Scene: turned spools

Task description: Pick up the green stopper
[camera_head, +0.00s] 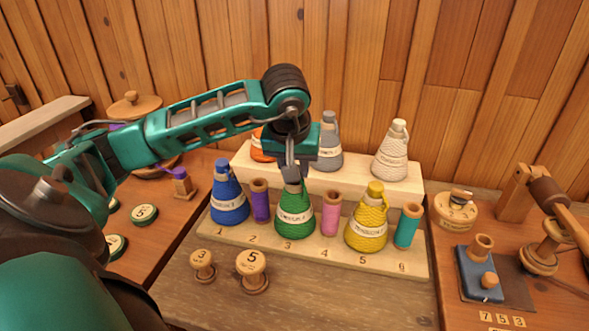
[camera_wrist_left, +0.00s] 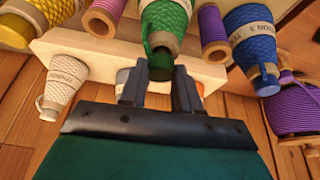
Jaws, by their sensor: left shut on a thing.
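The green cone (camera_head: 295,212), with a white label band, stands upright at number 3 on the front step of the wooden rack. My left gripper (camera_head: 290,174) comes down onto its top from above and is shut on the green stopper, which the fingers hide in the head view. In the left wrist view the green stopper (camera_wrist_left: 160,65) shows dark green between the two fingers (camera_wrist_left: 159,88), at the neck of the green cone (camera_wrist_left: 166,18). I cannot tell whether it is still seated in the neck. My right gripper is not in view.
On the wooden rack (camera_head: 405,262), a purple spool (camera_head: 260,200) and a pink spool (camera_head: 331,212) flank the green cone closely. A blue cone (camera_head: 228,195) and yellow cone (camera_head: 368,220) stand further out. Orange, grey and white cones stand on the back step.

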